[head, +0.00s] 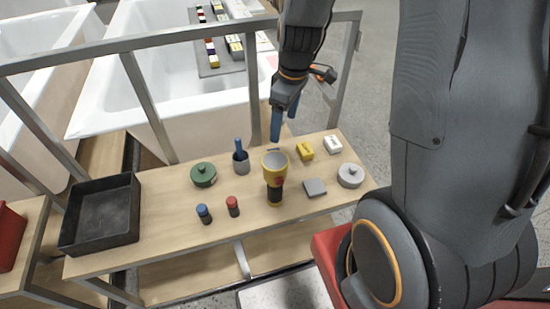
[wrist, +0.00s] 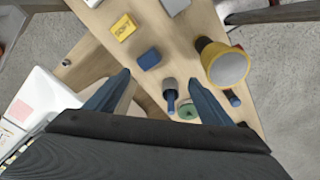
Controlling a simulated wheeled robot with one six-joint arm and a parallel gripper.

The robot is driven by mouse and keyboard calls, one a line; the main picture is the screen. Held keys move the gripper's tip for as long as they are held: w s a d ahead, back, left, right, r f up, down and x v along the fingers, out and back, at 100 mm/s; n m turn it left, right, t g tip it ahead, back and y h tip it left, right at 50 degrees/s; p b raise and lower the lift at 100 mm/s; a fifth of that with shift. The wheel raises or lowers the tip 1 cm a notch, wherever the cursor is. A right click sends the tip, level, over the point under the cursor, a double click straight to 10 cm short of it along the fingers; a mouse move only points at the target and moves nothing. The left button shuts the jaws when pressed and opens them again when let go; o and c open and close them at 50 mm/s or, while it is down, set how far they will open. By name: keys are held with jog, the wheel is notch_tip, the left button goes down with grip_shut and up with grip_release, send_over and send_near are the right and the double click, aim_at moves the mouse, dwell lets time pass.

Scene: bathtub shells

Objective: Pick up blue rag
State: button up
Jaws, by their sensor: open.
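A small blue folded block-like piece (wrist: 149,58), which I take for the blue rag, lies on the wooden bench in the wrist view. It lies between the yellow block and the grey cup with a blue handle. In the head view it is mostly hidden behind the yellow torch and my gripper. My gripper (head: 284,128) hangs above the back edge of the bench, with its blue fingers pointing down. In the wrist view my gripper (wrist: 158,80) has its fingers wide apart, with nothing held between them. The blue piece is ahead of the fingertips and apart from them.
A yellow torch (head: 274,168) stands upright near the blue piece. The grey cup (head: 241,162), green lidded pot (head: 203,175), yellow block (head: 305,150) and white block (head: 333,145) are around it. A black tray (head: 102,213) is at left. White bathtubs (head: 180,90) stand behind.

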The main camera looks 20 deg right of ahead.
jog(key=w+f+n, duration=0.2)
jog(key=f+n, duration=0.1)
jog(key=w+f+n, duration=0.2)
jog(key=f, duration=0.2)
jog(key=w+f+n+g, duration=0.1)
jog(key=f+n, duration=0.2)
jog(key=shift+w+d+f+n+y, duration=0.3)
jog(key=shift+w+d+f+y, duration=0.05)
jog(key=shift+w+y, duration=0.05)
jog(key=shift+w+a+f+p, duration=0.15)
jog(key=shift+f+p, duration=0.35)
jog(key=shift+f, duration=0.8)
jog(key=shift+s+a+f+p, duration=0.15)
jog(key=shift+f+p, duration=0.35)
jog(key=shift+f, duration=0.8)
jog(key=shift+w+a+f+p, duration=0.15)
jog(key=shift+f+p, duration=0.35)
jog(key=shift+f, duration=0.8)
jog(key=c, duration=1.1)
jog(key=shift+r, duration=0.1)
jog(key=shift+r+b, duration=1.35)
jog(key=shift+r, duration=3.6)
